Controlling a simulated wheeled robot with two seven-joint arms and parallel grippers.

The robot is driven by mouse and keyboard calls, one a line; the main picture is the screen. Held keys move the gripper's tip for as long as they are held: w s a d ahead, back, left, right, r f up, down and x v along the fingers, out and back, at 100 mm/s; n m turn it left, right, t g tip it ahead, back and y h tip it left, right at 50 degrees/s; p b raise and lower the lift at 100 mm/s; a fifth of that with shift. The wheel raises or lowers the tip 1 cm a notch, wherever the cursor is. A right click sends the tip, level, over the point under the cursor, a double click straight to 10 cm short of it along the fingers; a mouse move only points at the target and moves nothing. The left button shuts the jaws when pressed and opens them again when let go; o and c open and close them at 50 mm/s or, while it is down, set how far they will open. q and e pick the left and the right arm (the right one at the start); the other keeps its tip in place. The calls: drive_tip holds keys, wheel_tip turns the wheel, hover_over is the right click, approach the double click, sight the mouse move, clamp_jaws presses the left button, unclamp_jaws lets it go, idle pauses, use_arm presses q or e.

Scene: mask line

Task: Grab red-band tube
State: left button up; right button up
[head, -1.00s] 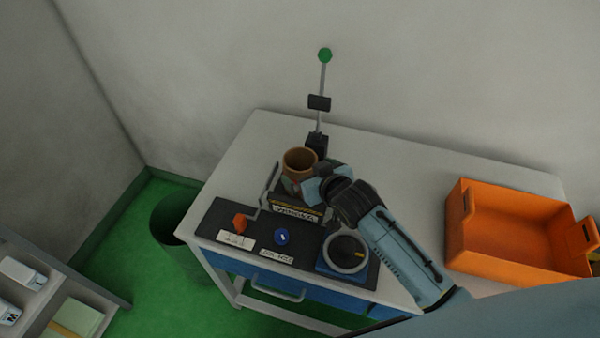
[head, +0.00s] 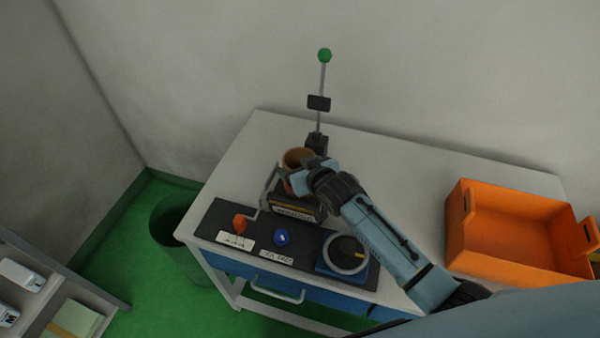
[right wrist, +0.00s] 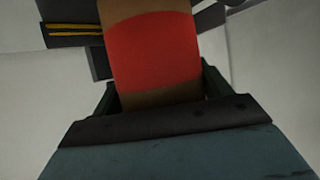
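The tube is a brown cylinder with a wide red band. In the head view its open brown top (head: 296,157) shows at the stand in the middle of the table. In the right wrist view the red-band tube (right wrist: 155,52) fills the middle, close to the camera. My right gripper (head: 303,180) is at the tube from the front right, with dark fingers on both sides of it in the right wrist view. Whether the fingers press on the tube is not clear. The gripper hides part of the tube's side. My left gripper is not in view.
A black panel with an orange knob (head: 239,223), a blue knob (head: 281,237) and a round dial (head: 346,252) lies along the front. A thin pole with a green ball (head: 324,55) stands behind the tube. An orange crate (head: 515,235) stands right.

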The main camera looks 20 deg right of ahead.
drive_tip(key=c, duration=0.5)
drive_tip(key=shift+r, duration=0.1)
